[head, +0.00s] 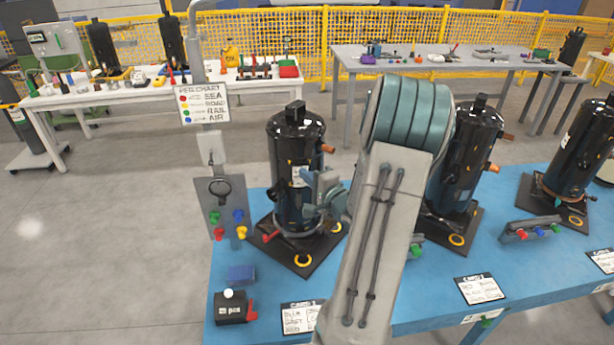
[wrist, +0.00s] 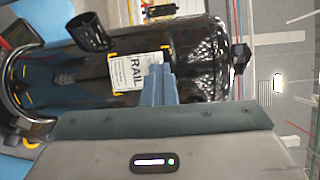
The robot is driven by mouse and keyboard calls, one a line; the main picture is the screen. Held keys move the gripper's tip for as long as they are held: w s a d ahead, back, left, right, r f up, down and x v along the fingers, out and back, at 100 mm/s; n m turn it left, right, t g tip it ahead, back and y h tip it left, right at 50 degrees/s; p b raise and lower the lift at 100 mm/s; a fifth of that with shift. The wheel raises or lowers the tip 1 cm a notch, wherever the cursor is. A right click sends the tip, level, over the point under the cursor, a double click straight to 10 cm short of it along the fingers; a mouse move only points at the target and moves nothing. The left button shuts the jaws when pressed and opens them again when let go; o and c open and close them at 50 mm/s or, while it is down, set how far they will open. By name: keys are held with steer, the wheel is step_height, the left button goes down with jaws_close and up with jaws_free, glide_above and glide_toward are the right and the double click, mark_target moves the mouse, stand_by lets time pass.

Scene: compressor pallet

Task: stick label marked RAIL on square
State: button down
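The white label marked RAIL (wrist: 128,72) lies against the black shell of the left compressor (wrist: 85,75) in the wrist view. Yellow corner marks of the square show at its edges. In the head view the label (head: 298,176) is a small white patch on the compressor (head: 283,145), left of my gripper (head: 316,190). In the wrist view the blue-grey fingers of my gripper (wrist: 158,80) are close together and overlap the label's right part. They look shut on it. Its edge behind the fingers is hidden, and I cannot tell whether it is stuck down.
A pipe stub (wrist: 90,32) sticks out near the label. A key chart (head: 203,102) and a panel with coloured knobs (head: 226,208) stand left. Open floor lies left.

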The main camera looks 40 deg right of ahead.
steer(key=shift+w+d, duration=0.4)
steer(key=shift+w, duration=0.25)
stand_by(0.4)
steer(key=c, duration=1.7)
jaws_free()
steer(key=shift+s, duration=0.1)
steer(key=s, duration=0.4)
steer(key=s+b, duration=0.1)
steer(key=s, duration=0.4)
steer(key=s+a+b, duration=0.1)
steer(key=s, duration=0.3)
steer(key=shift+s+r, duration=0.35)
steer(key=shift+w, duration=0.1)
